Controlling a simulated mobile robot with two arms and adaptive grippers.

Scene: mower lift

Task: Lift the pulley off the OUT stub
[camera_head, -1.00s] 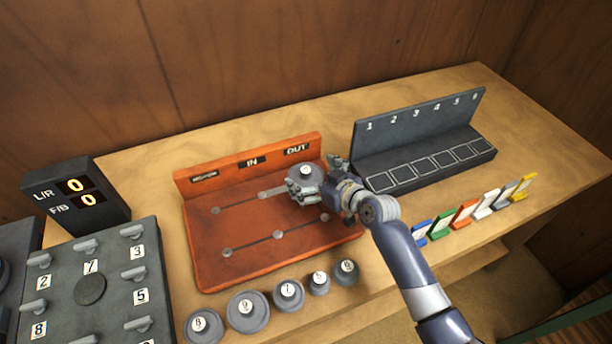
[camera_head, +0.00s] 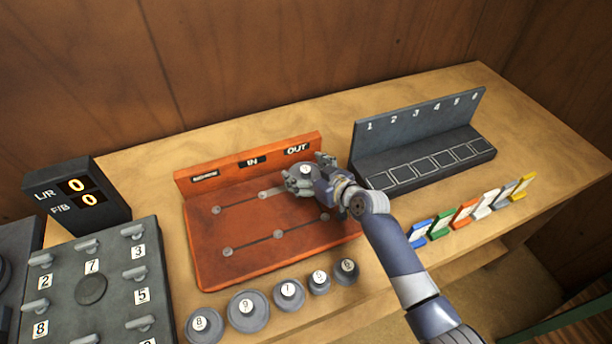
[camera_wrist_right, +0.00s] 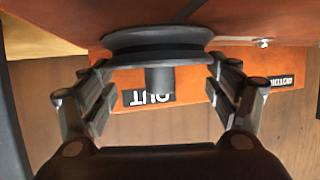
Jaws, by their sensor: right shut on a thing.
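A grey pulley (camera_head: 305,170) with a white number label on top is at the OUT end of the orange board (camera_head: 215,260). My right gripper (camera_head: 310,172) is shut on this pulley, with a finger on either side of it. In the right wrist view the pulley (camera_wrist_right: 158,42) is a wide grooved disc with a narrower cylinder at its middle, between the fingers (camera_wrist_right: 160,82). The OUT label (camera_wrist_right: 150,97) shows upside down behind it. The stub is not clearly visible, and I cannot tell whether the pulley touches the board. My left gripper is not in view.
Several loose numbered pulleys (camera_head: 248,311) lie along the board's front edge. A dark numbered rack (camera_head: 425,150) stands to the right. Coloured tags (camera_head: 465,213) stand in front of it. A dark display (camera_head: 75,197) and a knob panel (camera_head: 95,290) are at left.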

